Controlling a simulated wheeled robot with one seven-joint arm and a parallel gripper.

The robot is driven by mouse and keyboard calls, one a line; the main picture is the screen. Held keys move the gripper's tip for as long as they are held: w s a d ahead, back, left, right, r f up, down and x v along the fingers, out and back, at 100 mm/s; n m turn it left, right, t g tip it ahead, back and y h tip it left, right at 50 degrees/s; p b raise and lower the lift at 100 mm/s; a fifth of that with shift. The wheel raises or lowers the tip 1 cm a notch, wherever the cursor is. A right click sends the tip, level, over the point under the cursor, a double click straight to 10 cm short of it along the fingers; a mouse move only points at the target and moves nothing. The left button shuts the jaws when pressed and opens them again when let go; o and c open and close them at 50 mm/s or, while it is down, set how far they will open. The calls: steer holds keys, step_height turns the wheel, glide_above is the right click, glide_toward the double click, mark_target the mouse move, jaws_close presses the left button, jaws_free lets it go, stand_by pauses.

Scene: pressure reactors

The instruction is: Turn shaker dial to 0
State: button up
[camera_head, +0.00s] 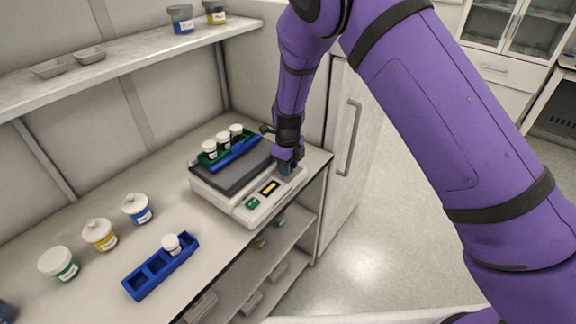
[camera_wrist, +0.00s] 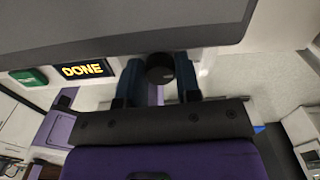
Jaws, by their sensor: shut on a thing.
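The shaker (camera_head: 222,197) is a white box with a dark top platform, standing at the right end of the bench. Its front panel has a green button (camera_wrist: 28,76) and a lit display (camera_wrist: 82,69) that appears to read "DONE". The round black dial (camera_wrist: 160,68) sits to the right of the display in the wrist view. My gripper (camera_wrist: 160,80) is at the dial, with one blue-grey finger on each side, shut on it. In the head view my gripper (camera_head: 286,167) hides the dial at the panel's right end.
A green rack (camera_head: 208,158) with several white-capped vials and a blue bar lie on the shaker platform. A blue rack (camera_head: 150,276) with one vial stands on the bench at front. Several jars (camera_head: 100,236) stand at left. A shelf (camera_head: 130,54) runs above.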

steer(key=shift+n, duration=1.6)
steer(key=o, duration=0.9)
steer(key=shift+r, duration=0.1)
step_height(320, 180, up, 11)
steer(key=shift+f, duration=0.2)
